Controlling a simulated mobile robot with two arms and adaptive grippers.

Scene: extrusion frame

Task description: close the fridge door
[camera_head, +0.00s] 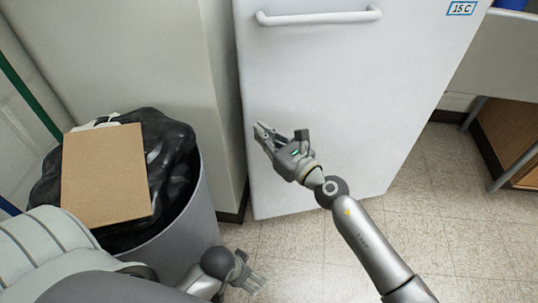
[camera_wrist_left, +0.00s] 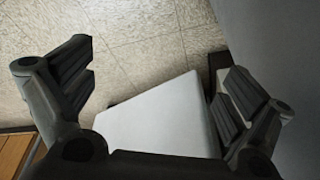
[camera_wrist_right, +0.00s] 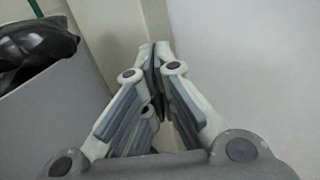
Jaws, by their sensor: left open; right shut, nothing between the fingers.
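The white fridge door (camera_head: 345,90) fills the upper middle of the head view, with a horizontal handle (camera_head: 320,17) near the top and a "15 C" label (camera_head: 461,8). I cannot tell whether the door is fully against its body. My right gripper (camera_head: 262,132) is shut and empty, in front of the door's lower left part. In the right wrist view its fingertips (camera_wrist_right: 158,50) meet, with the door (camera_wrist_right: 250,70) to the right. My left gripper (camera_head: 245,278) is low, beside the bin. The left wrist view shows it open (camera_wrist_left: 160,80), with a white panel between its fingers.
A grey bin (camera_head: 190,225) with a black bag (camera_head: 175,150) stands at the left, with a brown cardboard piece (camera_head: 105,175) on top. A pale wall (camera_head: 180,60) is left of the door. A bench (camera_head: 505,45) stands at the right. Tiled floor (camera_head: 430,235) is clear at lower right.

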